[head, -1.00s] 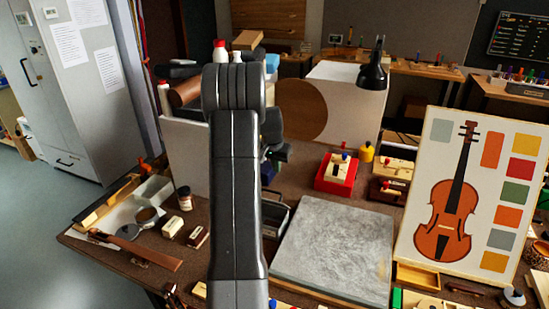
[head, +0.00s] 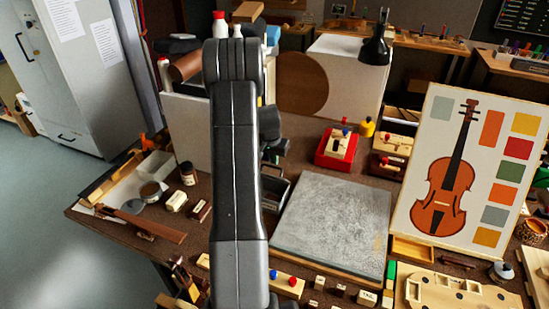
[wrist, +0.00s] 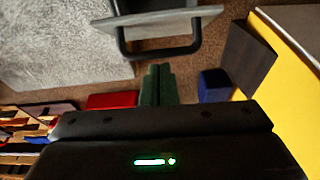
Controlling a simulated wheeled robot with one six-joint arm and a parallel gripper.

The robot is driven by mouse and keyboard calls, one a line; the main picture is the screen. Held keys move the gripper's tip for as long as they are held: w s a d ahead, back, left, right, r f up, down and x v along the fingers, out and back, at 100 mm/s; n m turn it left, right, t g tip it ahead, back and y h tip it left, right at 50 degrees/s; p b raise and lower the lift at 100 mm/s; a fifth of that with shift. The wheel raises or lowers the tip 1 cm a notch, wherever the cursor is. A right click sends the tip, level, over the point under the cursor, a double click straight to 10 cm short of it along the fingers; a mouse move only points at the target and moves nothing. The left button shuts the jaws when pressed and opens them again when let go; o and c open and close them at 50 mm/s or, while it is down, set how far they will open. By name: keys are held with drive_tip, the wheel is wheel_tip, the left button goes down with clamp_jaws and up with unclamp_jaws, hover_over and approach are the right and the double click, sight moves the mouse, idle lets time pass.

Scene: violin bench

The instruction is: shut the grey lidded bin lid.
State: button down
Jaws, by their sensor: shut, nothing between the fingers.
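The grey bin (head: 276,186) stands on the bench beside the left edge of the stone slab, partly hidden behind my arm in the head view. Its dark inside seems to show there. In the wrist view a grey panel with a black U-shaped bar (wrist: 158,20), apparently part of the bin, is at the top. I cannot clearly make out the lid's angle. My gripper (wrist: 158,70) shows in the wrist view as two green fingers pressed together, empty, below the black bar and apart from it in the picture.
The stone slab (head: 335,225) lies right of the bin. A red box (head: 335,150) stands behind it, and a violin picture board (head: 470,170) at the right. In the wrist view, a blue block (wrist: 214,86) and a yellow surface (wrist: 285,90) are right of the fingers.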

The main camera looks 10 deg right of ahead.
drive_tip(key=shift+s+f+b, duration=0.1)
drive_tip(key=shift+f+b, duration=0.05)
drive_tip(key=shift+b, duration=0.5)
drive_tip(key=shift+a+b, duration=0.1)
drive_tip(key=shift+b, duration=0.3)
drive_tip(key=shift+s, duration=0.1)
drive_tip(key=shift+s+a+t+h+b, duration=0.2)
drive_tip(key=shift+s+t+h+b, duration=0.15)
drive_tip(key=shift+b, duration=0.9)
